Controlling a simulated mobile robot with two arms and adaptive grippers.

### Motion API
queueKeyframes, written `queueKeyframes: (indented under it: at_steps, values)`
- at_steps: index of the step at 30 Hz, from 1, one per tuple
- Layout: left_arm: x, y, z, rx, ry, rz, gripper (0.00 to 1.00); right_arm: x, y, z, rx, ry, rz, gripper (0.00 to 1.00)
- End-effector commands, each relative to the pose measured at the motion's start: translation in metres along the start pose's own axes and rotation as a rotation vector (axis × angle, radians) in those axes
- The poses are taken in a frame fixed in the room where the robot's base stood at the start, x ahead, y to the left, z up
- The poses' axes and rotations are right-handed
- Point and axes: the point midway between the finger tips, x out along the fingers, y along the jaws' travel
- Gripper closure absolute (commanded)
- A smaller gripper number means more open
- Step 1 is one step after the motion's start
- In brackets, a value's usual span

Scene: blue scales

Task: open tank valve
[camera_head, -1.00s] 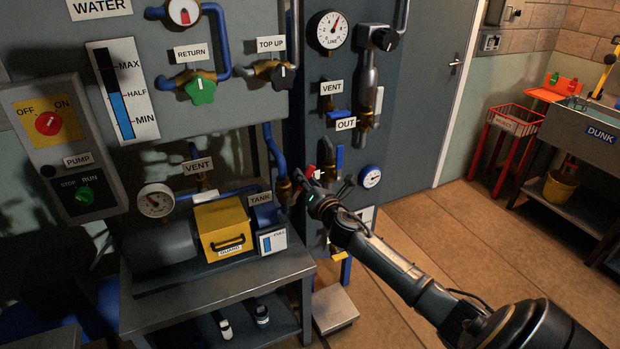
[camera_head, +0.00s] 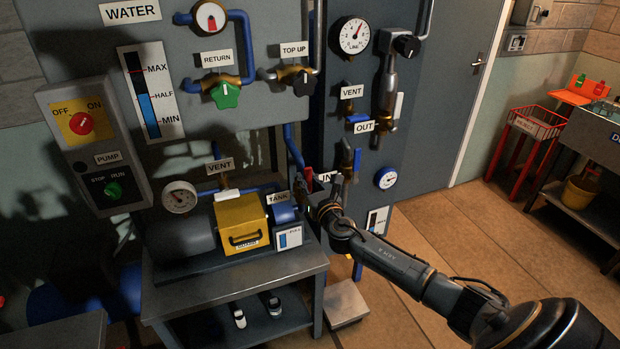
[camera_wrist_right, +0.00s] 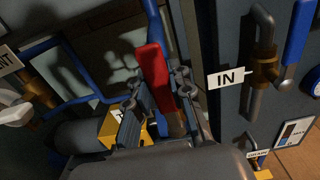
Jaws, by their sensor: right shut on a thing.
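The red lever handle (camera_head: 309,174) of the valve stands upright on the pipe to the right of the TANK label (camera_head: 279,198). In the right wrist view, the red handle (camera_wrist_right: 154,75) is between the two fingers of my right gripper (camera_wrist_right: 157,92), which is shut on it. In the head view my right gripper (camera_head: 313,198) is at the valve, with its arm coming in from the lower right. The gripper and wrist hide much of the valve body. My left gripper is not in view.
The IN label (camera_head: 326,177) and a blue-handled valve (camera_wrist_right: 298,35) are close on the right. A yellow guard box (camera_head: 241,222) sits left of the gripper on the bench. A blue pipe (camera_head: 294,145) runs down behind the valve.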

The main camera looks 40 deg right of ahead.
Motion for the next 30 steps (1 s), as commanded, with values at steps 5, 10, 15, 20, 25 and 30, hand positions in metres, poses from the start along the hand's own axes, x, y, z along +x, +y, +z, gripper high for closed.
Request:
queueKeyframes:
  at_steps: [5,10,15,20,25,30]
  values:
    - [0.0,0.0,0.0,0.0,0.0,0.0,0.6,0.0,0.001,-0.001,-0.016,0.001,0.0,1.0]
    - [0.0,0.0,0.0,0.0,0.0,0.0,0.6,0.0,0.001,-0.001,-0.017,0.001,0.001,1.0]
    - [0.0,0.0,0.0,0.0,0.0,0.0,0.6,0.0,0.001,-0.001,-0.016,0.001,0.001,0.63]
    - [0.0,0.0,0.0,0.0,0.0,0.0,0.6,0.0,0.001,-0.001,-0.013,0.001,0.001,0.55]
    - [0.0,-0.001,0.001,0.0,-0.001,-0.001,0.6,-0.001,0.001,-0.001,-0.011,0.0,0.001,0.55]
    - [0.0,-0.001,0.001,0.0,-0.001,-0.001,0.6,-0.011,0.001,-0.002,-0.011,0.001,0.001,0.55]
